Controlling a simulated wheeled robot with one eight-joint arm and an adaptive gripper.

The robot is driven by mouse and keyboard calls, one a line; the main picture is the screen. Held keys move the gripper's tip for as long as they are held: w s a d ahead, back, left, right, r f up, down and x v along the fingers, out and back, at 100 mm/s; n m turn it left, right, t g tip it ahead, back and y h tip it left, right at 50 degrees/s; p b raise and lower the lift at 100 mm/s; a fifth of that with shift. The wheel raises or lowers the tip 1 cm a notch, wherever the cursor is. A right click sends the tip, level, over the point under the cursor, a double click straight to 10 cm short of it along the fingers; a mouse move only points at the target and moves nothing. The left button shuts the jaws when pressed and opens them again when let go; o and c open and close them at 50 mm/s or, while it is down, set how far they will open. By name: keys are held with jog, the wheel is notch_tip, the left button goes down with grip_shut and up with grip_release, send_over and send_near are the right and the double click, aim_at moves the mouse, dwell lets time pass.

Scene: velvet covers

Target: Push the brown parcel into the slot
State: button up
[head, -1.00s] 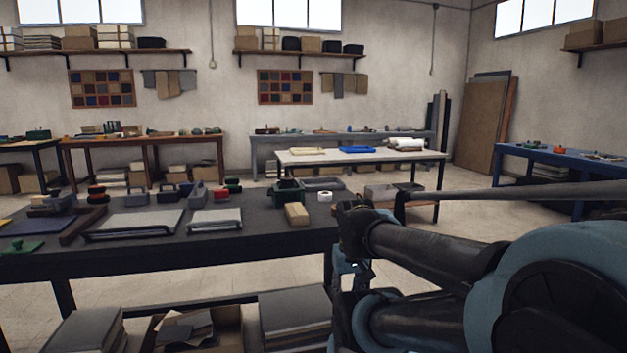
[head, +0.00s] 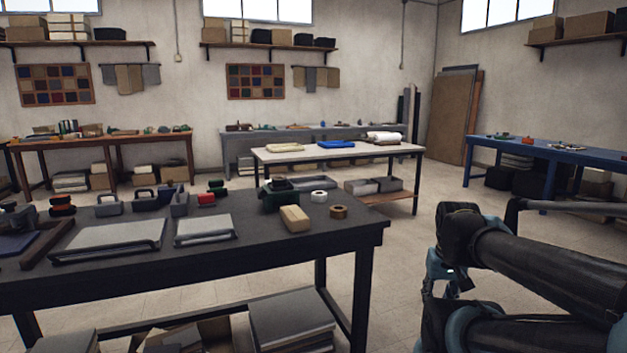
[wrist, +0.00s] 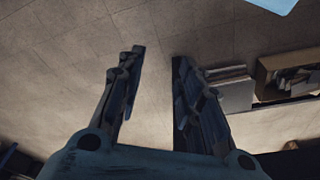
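A tan-brown box-shaped parcel (head: 295,218) lies on the dark table (head: 345,232) near its right end in the head view. My gripper (wrist: 157,57) is open and empty in the wrist view, its two fingers well apart over bare floor. In the head view my arm (head: 510,255) is to the right of the dark table, clear of its edge and apart from the parcel. The fingertips cannot be made out there. The parcel does not show in the wrist view. I cannot make out a slot in either view.
On the dark table, a green container (head: 278,198), a white roll (head: 319,196) and a brown roll (head: 338,212) stand near the parcel. Two grey panels (head: 110,238) lie to its left. A pale-topped table (head: 335,153) stands behind. Open floor lies to the right.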

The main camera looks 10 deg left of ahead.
jog(key=shift+o, duration=0.6)
jog(key=shift+d, duration=0.1)
jog(key=o, duration=0.4)
jog(key=shift+s+r, duration=0.2)
jog(key=shift+s, duration=0.05)
jog(key=o, duration=0.6)
jog(key=shift+w+a+r, duration=0.25)
jog(key=shift+w+r, duration=0.1)
jog(key=shift+r, duration=0.3)
jog(key=shift+w+a+r, duration=0.2)
jog(key=shift+w+r, duration=0.15)
jog(key=shift+r, duration=0.25)
jog(key=shift+o, duration=0.2)
notch_tip(320, 180, up, 20)
jog(key=n+t+y, duration=0.2)
jog(key=n, duration=0.4)
send_over(296, 215)
jog(key=s+d, duration=0.3)
jog(key=s, duration=0.2)
jog(key=x, duration=1.6)
jog(key=shift+a+f, duration=0.2)
jog(key=shift+f, duration=0.1)
